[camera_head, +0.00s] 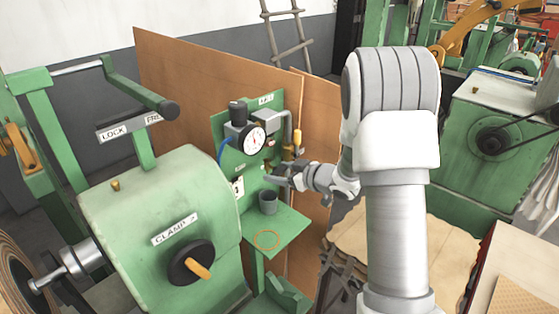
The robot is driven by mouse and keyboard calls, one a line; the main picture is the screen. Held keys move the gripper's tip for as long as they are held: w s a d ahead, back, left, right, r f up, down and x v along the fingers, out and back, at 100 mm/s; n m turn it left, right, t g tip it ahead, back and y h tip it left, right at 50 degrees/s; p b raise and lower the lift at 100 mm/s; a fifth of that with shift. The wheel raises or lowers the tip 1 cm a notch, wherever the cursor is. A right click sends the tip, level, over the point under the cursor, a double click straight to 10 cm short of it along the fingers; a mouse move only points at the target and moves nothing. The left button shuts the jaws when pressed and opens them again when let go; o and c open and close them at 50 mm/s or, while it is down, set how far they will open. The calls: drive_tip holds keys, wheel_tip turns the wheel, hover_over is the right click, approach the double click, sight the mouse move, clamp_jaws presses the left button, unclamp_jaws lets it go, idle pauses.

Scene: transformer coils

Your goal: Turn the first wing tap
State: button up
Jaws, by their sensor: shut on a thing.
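A green upright panel (219,128) carries a round white gauge (254,140), grey fittings and pipework. Small brass tap parts show at the right of the panel, one a yellow-handled tap (297,137) on the bent pipe. My gripper (273,177) reaches in from the right, its fingers pointing left at the panel below the gauge. It is shut on a small fitting there, which I take to be the wing tap. The fingers mostly hide it, so its angle cannot be told.
A green clamp machine (150,205) with a black knob fills the left. Brown boards (190,75) stand behind the panel.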

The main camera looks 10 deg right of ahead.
drive_tip(key=shift+r+m+y+p, duration=0.15)
drive_tip(key=shift+m+y+p, duration=0.15)
drive_tip(key=shift+m+p, duration=0.3)
drive_tip(key=o, duration=1.3)
drive_tip(key=shift+g, duration=0.3)
drive_tip(key=v, duration=1.7)
drive_tip(key=shift+s+d, duration=0.1)
drive_tip(key=shift+s, duration=0.1)
